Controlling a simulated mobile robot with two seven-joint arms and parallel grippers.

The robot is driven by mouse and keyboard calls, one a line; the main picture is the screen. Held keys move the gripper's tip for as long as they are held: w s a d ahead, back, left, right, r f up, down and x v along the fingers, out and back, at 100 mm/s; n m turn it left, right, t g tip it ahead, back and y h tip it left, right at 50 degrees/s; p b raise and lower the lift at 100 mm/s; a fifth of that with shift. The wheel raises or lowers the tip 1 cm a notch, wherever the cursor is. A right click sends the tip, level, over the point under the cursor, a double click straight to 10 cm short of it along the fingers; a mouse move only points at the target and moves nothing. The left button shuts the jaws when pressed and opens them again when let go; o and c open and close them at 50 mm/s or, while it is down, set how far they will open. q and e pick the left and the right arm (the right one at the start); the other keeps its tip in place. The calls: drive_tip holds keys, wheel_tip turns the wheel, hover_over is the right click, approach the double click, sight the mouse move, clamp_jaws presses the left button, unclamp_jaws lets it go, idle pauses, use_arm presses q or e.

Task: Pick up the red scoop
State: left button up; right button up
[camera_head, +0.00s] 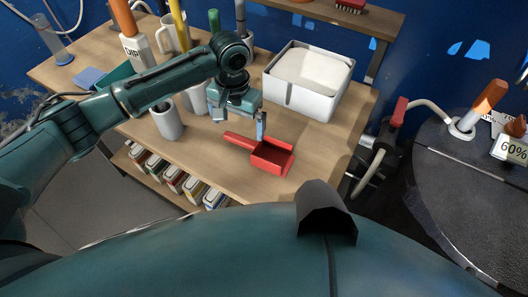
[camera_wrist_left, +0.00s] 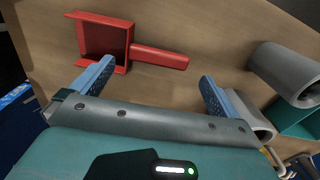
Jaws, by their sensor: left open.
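The red scoop (camera_head: 272,157) lies on the wooden table near its front edge. Its square pan is at the right and its handle points left. In the left wrist view the scoop (camera_wrist_left: 160,56) lies ahead of the fingers, with the handle across the space between them and the pan toward the left finger. My left gripper (camera_head: 240,124) is open and empty, pointing down above the scoop. It also shows in the left wrist view (camera_wrist_left: 157,72), apart from the handle as far as I can tell. My right gripper is not in view.
A white box (camera_head: 318,102) filled with white material stands behind the scoop. A grey cup (camera_head: 168,122) stands left of the gripper, with other cups and tools behind my arm. A dark round table (camera_head: 450,200) is at the right. Bare wood surrounds the scoop.

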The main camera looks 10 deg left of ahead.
sight(241, 138)
use_arm(q)
wheel_tip(241, 138, down, 7)
drive_tip(key=shift+d+r, duration=0.15)
drive_tip(key=shift+r, duration=0.05)
idle(0.3)
drive_tip(key=c, duration=0.8)
